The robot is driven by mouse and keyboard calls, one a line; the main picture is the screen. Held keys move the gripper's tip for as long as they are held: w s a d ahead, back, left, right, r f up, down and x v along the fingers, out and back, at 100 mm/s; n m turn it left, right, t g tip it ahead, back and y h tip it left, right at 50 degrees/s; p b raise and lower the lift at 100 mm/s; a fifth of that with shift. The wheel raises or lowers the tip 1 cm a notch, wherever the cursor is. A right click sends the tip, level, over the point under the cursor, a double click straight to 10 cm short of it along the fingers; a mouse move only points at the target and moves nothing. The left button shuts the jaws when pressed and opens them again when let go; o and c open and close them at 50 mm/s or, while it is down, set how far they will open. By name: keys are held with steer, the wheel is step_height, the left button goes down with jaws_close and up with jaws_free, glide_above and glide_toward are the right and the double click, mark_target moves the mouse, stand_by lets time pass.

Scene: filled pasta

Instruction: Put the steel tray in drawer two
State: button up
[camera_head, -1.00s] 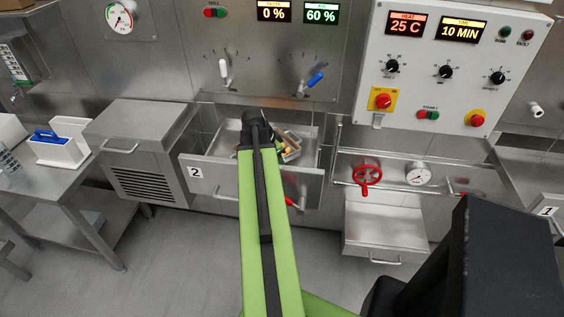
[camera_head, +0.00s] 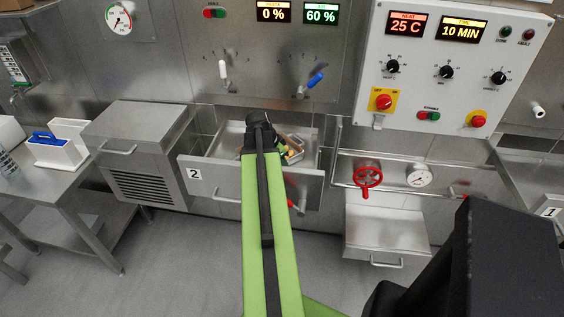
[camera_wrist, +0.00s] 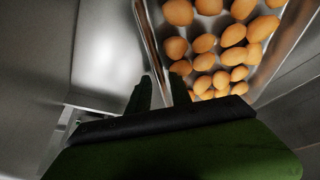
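The steel tray (camera_wrist: 152,42) holds several brown, egg-like pieces in the wrist view. In the head view the tray (camera_head: 298,147) shows only in part, behind the end of my arm, within the outline of drawer two (camera_head: 228,177). That drawer is pulled out and bears a "2" label. My gripper (camera_wrist: 160,82) has its two dark fingers apart, one on each side of the tray's left wall; I cannot tell whether they touch it. In the head view my arm hides the fingertips and part of the tray.
A steel cabinet (camera_head: 142,150) stands left of the drawer. A red valve wheel (camera_head: 368,177) and pipes are to its right, above another drawer unit (camera_head: 386,232). A side table with a white box (camera_head: 60,150) is at far left. The floor in front is clear.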

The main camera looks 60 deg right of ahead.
steer(key=p+v, duration=1.1)
steer(key=v, duration=0.1)
steer(key=shift+r, duration=0.15)
